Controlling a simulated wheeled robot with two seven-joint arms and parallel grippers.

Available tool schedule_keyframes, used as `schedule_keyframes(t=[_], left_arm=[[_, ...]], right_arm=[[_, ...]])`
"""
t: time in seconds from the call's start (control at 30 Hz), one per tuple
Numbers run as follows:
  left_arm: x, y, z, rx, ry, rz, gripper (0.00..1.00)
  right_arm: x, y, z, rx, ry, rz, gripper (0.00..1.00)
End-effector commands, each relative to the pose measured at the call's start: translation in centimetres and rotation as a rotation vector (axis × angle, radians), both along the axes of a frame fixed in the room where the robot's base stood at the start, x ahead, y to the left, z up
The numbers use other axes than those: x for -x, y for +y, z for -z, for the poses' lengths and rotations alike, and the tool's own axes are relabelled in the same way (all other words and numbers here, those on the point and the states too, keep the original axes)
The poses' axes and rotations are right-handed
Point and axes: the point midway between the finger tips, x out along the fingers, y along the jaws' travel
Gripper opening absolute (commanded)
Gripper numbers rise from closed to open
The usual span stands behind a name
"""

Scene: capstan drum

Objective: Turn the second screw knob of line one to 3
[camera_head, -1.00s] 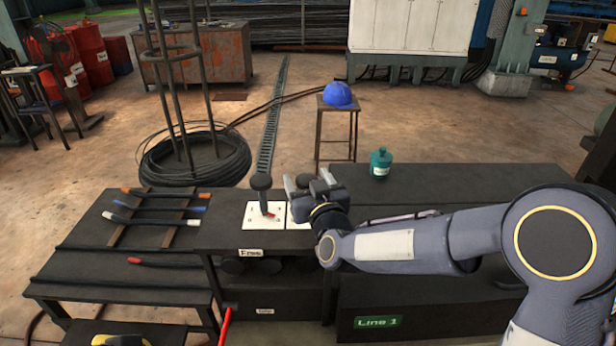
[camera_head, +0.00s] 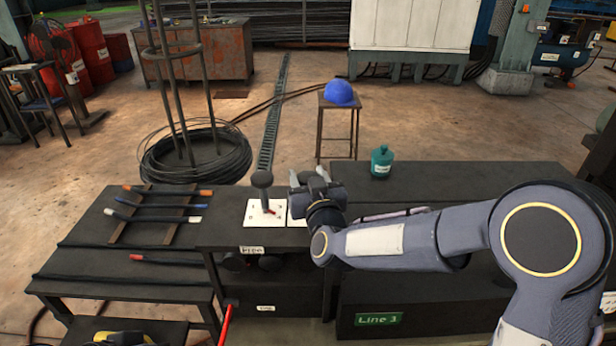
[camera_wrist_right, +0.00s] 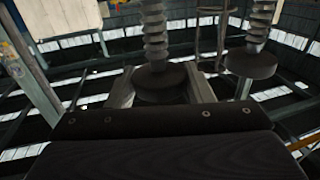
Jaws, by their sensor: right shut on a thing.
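My right gripper (camera_head: 309,178) is over a white dial plate (camera_head: 293,219) that it mostly hides, on the black bench. In the right wrist view its two fingers are shut on a dark round screw knob (camera_wrist_right: 160,86) with a ribbed shaft. In the head view this knob is hidden by the gripper, and so is its dial reading. To the left stands another screw knob (camera_head: 262,180) above its own white plate (camera_head: 253,217) with a red pointer; it also shows apart from the fingers in the right wrist view (camera_wrist_right: 250,63). My left gripper is not in view.
A green "Line 1" label (camera_head: 379,319) is on the bench front below my right arm. A teal bottle (camera_head: 382,160) stands on the bench behind the arm. Several coloured-tipped rods (camera_head: 160,204) lie on the left table. A stool with a blue helmet (camera_head: 339,93) stands behind.

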Motion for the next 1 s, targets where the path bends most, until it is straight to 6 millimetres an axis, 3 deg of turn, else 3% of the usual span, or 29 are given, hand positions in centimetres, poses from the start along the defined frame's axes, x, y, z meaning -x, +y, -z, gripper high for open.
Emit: schedule_keyframes(t=[0.6,1.0], left_arm=[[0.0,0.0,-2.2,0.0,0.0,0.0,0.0],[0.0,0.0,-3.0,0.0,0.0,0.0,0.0]], right_arm=[[0.0,0.2,-0.1,0.001,0.0,0.447,0.24],[0.0,0.1,0.0,0.001,0.001,0.608,0.24]])
